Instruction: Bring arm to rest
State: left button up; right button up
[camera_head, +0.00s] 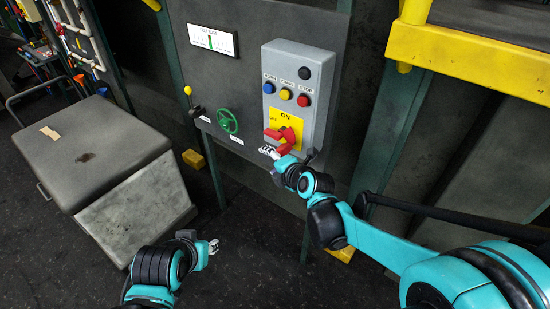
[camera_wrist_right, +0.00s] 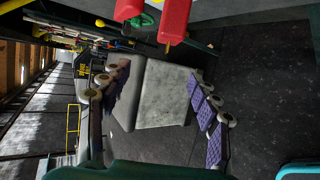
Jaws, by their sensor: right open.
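My right gripper (camera_head: 268,151) is in front of the control panel, just below and left of the red rotary switch (camera_head: 281,138) on its yellow ON plate. In the right wrist view its two purple-padded fingers (camera_wrist_right: 160,100) are spread wide with nothing between them. The red switch handle (camera_wrist_right: 172,20) shows at the top of that view, outside the fingers. I cannot tell whether the gripper touches the switch. My left gripper (camera_head: 211,247) is low at the bottom, away from the panel; its fingers are too small to judge.
The grey control box (camera_head: 318,75) has blue, yellow and red buttons. A green handwheel (camera_head: 228,121) and a yellow-knobbed lever (camera_head: 190,97) are left of it. A grey cart (camera_head: 85,140) stands at the left. Yellow railing (camera_head: 470,65) is at upper right. Dark floor is open below.

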jog(key=shift+s+a, duration=0.35)
jog(key=shift+s, duration=0.2)
jog(key=s+d+f+m+g+h+b, duration=0.2)
jog(key=s+d+f+m+h, duration=0.1)
jog(key=s+d+m, duration=0.7)
jog(key=s+d+f+m+g+h+b, duration=0.1)
jog(key=s+d+f+m+h+b, duration=0.1)
jog(key=s+d+m, duration=0.8)
jog(key=s+f+m+h, duration=0.1)
jog(key=s+f+m, duration=0.1)
jog(key=s+m, duration=0.3)
jog(key=shift+m+g, duration=0.4)
jog(key=shift+m, duration=0.2)
jog(key=shift+s, duration=0.1)
